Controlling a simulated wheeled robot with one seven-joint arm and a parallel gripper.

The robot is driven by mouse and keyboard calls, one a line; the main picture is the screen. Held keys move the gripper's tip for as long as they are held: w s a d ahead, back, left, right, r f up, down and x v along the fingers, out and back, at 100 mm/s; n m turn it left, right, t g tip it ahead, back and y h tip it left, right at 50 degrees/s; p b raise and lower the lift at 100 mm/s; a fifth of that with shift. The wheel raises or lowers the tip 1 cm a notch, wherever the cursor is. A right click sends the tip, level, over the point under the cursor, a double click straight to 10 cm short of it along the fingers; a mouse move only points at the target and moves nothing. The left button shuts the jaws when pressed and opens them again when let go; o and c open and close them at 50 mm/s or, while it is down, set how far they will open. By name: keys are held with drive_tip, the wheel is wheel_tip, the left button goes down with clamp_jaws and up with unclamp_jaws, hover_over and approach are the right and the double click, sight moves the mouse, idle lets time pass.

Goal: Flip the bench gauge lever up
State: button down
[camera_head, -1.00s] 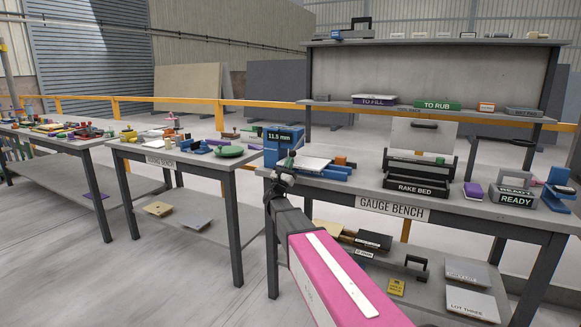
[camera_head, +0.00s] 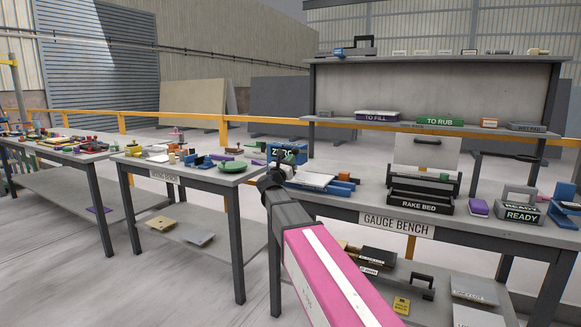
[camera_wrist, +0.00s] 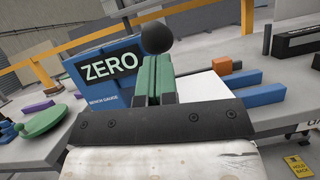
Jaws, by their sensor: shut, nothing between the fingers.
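The bench gauge (camera_wrist: 104,78) is a blue box with a dark display reading ZERO, on the left of the wrist view. In the head view the gauge (camera_head: 300,153) stands at the left end of the gauge bench, partly hidden by my arm. A black ball knob (camera_wrist: 157,38), apparently the lever's end, shows at top centre of the wrist view. My gripper (camera_wrist: 154,64) is shut and empty, its green fingers side by side just below the knob. The lever's stem is hidden behind them; I cannot tell whether they touch it.
A white plate (camera_head: 312,179) and blue bars (camera_head: 340,187) lie right of the gauge. A neighbouring bench with a green dish (camera_head: 231,166) is left.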

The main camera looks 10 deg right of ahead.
drive_tip(key=shift+r, duration=0.65)
